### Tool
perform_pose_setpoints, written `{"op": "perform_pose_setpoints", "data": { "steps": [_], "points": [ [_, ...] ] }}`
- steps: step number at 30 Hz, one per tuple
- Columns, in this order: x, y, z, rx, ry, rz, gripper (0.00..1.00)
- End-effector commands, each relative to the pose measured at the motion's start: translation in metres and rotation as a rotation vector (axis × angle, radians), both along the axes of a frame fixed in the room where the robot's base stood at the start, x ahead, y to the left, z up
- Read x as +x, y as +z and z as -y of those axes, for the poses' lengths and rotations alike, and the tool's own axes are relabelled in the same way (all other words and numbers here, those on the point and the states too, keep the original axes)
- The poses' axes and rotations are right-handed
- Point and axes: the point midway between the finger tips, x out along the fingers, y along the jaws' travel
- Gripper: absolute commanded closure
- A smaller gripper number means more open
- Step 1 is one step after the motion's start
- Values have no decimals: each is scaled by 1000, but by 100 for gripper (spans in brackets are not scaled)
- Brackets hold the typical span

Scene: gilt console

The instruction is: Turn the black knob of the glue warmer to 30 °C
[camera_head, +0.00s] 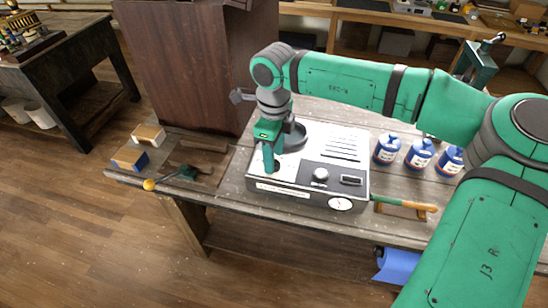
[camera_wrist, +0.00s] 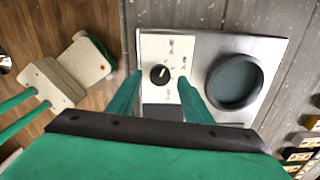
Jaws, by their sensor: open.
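The glue warmer (camera_head: 318,145) is a pale metal box on the wooden bench in the head view. Its round dark pot (camera_wrist: 234,82) shows right of the knob in the wrist view. The black knob (camera_wrist: 160,74) sits on a white plate with small dark markings, too blurred to read. A pale pointer line on it slants toward the upper right in that view. My gripper (camera_wrist: 160,84) is open, its two green fingers on either side of the knob, seemingly apart from it. In the head view my gripper (camera_head: 270,166) points down over the warmer's left part and hides the black knob.
A silver knob (camera_head: 320,175), a dark display (camera_head: 351,180) and a round gauge (camera_head: 341,204) are on the warmer's front right. A wooden-handled tool (camera_head: 405,204) and small blocks (camera_head: 130,157) lie at either side.

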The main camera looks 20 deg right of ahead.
Motion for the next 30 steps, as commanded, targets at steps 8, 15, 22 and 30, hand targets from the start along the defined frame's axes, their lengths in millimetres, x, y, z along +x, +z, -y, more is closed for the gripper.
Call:
{"op": "perform_pose_setpoints", "data": {
  "steps": [8,15,22,30],
  "points": [
    [1,53,1,-3,-2,2,54],
    [0,85,1,-1,-1,2,54],
    [0,93,1,-2,0,1,54],
    [0,93,1,-2,0,1,54]
  ]
}}
